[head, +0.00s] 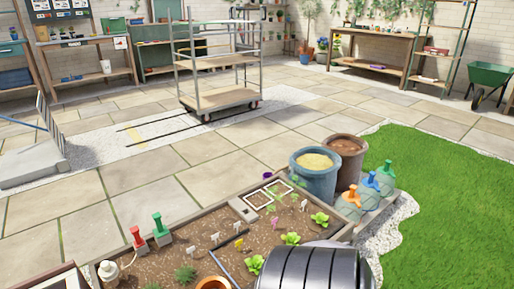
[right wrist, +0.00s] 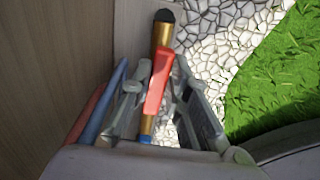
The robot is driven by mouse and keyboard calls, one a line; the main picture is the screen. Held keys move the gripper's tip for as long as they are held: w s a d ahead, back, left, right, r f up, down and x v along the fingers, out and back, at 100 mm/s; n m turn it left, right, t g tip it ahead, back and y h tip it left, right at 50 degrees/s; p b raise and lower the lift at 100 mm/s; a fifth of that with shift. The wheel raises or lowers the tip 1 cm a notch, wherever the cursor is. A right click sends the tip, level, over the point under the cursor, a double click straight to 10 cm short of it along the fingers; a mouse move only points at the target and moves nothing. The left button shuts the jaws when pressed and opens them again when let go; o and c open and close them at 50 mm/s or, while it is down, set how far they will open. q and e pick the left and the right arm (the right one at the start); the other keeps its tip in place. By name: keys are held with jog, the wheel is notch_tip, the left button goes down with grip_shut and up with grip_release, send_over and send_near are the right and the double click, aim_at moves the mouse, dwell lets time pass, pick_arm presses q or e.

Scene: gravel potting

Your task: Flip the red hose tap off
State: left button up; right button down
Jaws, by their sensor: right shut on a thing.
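The red hose tap (right wrist: 158,82) shows in the right wrist view as a red lever on a brass body with a dark cap at its far end. It stands beside a plain brown panel. My right gripper (right wrist: 161,97) has its grey fingers on either side of the red lever and is shut on it. Exactly where the fingers touch is hard to see. The head view does not show this tap clearly. My left gripper is in neither view.
Brown panel (right wrist: 65,60) borders the tap on the left, with white gravel (right wrist: 218,40) and grass (right wrist: 275,80) to its right. A planting bed (head: 190,262), a blue-grey pot (head: 314,178) and a brown pot (head: 346,160) stand ahead. A wheeled rack (head: 222,98) stands on open paving.

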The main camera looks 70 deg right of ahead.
jog(key=shift+w+d+n, duration=0.15)
jog(key=shift+w+n, duration=0.05)
jog(key=shift+n, duration=0.2)
jog(key=c, duration=1.5)
grip_release()
notch_tip(320, 180, up, 12)
